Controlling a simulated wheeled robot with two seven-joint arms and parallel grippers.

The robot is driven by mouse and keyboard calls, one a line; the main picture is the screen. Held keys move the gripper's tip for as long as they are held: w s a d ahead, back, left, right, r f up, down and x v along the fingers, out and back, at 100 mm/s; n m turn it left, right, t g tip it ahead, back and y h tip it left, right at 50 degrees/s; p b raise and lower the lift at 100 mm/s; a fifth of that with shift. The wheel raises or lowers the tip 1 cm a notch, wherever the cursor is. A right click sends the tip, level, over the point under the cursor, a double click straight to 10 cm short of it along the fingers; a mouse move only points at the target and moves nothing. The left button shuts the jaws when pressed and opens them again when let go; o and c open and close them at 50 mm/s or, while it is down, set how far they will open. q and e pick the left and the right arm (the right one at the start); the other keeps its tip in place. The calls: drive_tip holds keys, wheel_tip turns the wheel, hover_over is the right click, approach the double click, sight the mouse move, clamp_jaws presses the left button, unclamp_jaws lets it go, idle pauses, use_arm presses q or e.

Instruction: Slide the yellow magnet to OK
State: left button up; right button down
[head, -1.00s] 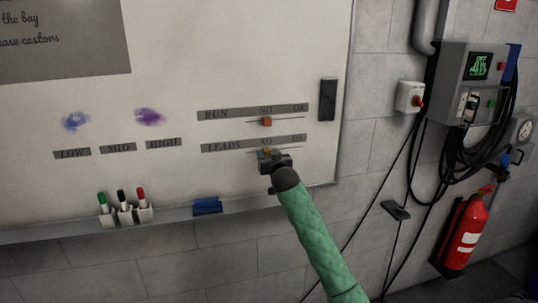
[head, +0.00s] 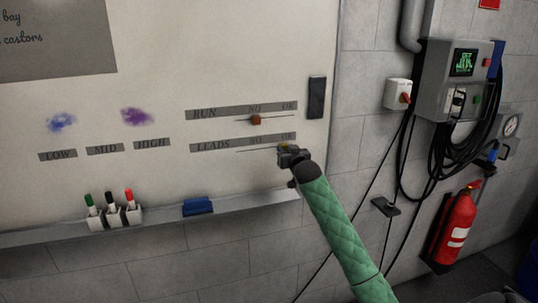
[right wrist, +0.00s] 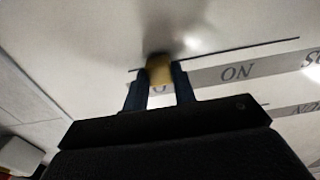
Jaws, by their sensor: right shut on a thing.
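The yellow magnet (head: 285,147) is on the whiteboard's LEADS row, just below the OK end of its label strip (head: 235,143). In the right wrist view, which shows the lettering upside down, the yellow magnet (right wrist: 159,69) sits between my two fingers near one end of the thin track line (right wrist: 235,50). The OK lettering there is mostly hidden by the fingers, while NO (right wrist: 237,72) is clear of them. My right gripper (head: 289,152) is shut on the magnet, at the board. My left gripper is not in view.
A red magnet (head: 256,120) sits near NO on the RUN row above. A black block (head: 317,97) is on the board's right edge. The tray below holds markers (head: 113,211) and a blue eraser (head: 198,206). A wall-mounted control box (head: 463,80) stands right.

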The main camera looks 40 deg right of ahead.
drive_tip(key=shift+s+d+r, duration=0.1)
drive_tip(key=shift+s+d, duration=0.1)
drive_tip(key=shift+d, duration=0.35)
drive_tip(key=shift+s+d, duration=0.15)
drive_tip(key=shift+d, duration=0.4)
drive_tip(key=c, duration=1.3)
unclamp_jaws()
drive_tip(key=shift+o, duration=0.9)
drive_tip(key=shift+s+d, duration=0.1)
drive_tip(key=shift+d, duration=0.05)
use_arm(q)
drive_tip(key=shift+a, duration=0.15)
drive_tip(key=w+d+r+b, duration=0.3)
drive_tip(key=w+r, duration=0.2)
drive_tip(key=shift+b, duration=0.3)
use_arm(e)
drive_tip(key=v, duration=0.7)
drive_tip(key=shift+s, duration=0.35)
